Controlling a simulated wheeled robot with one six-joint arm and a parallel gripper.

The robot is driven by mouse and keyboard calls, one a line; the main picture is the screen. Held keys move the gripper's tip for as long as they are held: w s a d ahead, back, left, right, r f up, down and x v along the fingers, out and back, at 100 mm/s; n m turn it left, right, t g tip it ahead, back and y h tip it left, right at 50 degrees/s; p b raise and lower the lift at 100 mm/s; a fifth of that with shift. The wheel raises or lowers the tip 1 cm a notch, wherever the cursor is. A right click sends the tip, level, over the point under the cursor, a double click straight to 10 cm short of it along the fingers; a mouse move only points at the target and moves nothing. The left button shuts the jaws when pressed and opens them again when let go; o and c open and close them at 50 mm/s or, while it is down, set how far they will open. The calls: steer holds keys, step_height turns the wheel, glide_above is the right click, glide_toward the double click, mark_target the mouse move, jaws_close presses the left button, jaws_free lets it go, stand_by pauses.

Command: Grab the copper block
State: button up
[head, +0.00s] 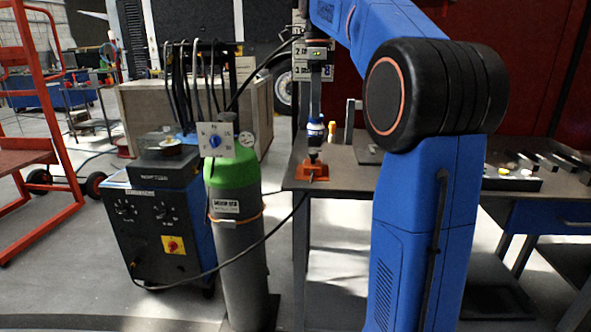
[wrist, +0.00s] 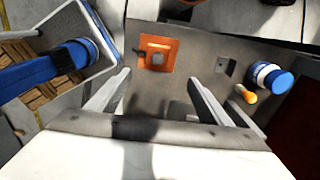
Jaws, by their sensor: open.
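An orange, copper-coloured square block (wrist: 172,50) with a dark grey lump in its middle lies on the grey worktable (wrist: 205,45) in the wrist view. An orange piece (head: 311,173) sits at the near left corner of the table (head: 336,178) in the head view, and looks like the same block. My gripper (wrist: 158,77) is open. Its two fingers are apart with nothing between them, and the block lies just beyond the fingertips, towards the left one.
A blue-and-white can (wrist: 272,77) and a small yellow-orange piece (wrist: 247,94) stand right of my gripper. A green-topped gas cylinder (head: 240,230) and a dark welding machine (head: 160,215) stand left of the table. A tray of small parts (head: 510,178) lies on the right.

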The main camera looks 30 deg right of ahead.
mark_target(313, 152)
step_height(313, 152, down, 12)
steer(key=shift+a+f, duration=0.1)
steer(key=shift+a, duration=0.05)
steer(key=f, duration=0.3)
steer(key=shift+s+a+f, duration=0.2)
steer(key=shift+f, duration=0.85)
steer(key=shift+r, duration=0.1)
steer(key=c, duration=1.6)
